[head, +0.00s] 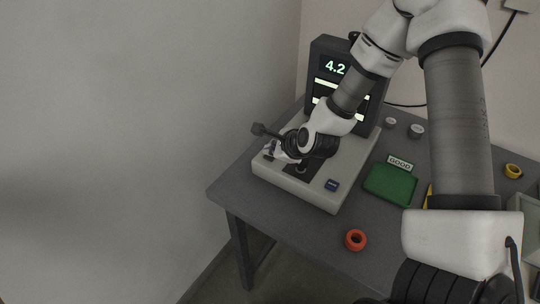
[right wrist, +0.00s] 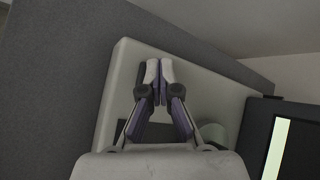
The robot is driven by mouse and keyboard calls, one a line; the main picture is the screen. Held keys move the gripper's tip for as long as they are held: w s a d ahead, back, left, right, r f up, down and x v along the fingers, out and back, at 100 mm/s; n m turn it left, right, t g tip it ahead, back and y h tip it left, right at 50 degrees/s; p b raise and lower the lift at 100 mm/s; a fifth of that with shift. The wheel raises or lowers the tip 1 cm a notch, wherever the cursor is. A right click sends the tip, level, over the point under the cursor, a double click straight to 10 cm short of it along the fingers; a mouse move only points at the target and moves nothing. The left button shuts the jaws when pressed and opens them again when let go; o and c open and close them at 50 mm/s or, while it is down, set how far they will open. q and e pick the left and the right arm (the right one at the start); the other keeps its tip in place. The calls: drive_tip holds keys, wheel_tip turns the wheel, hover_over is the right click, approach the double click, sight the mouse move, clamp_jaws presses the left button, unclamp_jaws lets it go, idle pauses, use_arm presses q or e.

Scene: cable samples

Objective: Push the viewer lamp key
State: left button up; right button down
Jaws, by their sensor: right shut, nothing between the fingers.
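The viewer has a pale base (head: 318,199) and a dark upright screen (head: 336,61) showing "4.2" and bright bands. A small blue key (head: 332,184) sits at the base's front right corner; its marking is too small to read. My right gripper (head: 271,151) is shut and empty, low over the left end of the base. In the right wrist view, its closed fingertips (right wrist: 153,70) lie over the pale base (right wrist: 118,75). I cannot tell whether they touch it. A key under the fingers would be hidden. My left gripper is out of view.
A green tray (head: 389,187) with a "GOOD" label stands right of the viewer. An orange ring (head: 355,240) lies near the front edge and a yellow ring (head: 513,170) at far right. The grey table (head: 232,184) is bare left of the viewer.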

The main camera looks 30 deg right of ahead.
sight(271, 157)
drive_tip(key=shift+r, duration=0.5)
wheel_tip(271, 157, up, 6)
drive_tip(key=p, duration=0.5)
drive_tip(key=shift+r, duration=0.1)
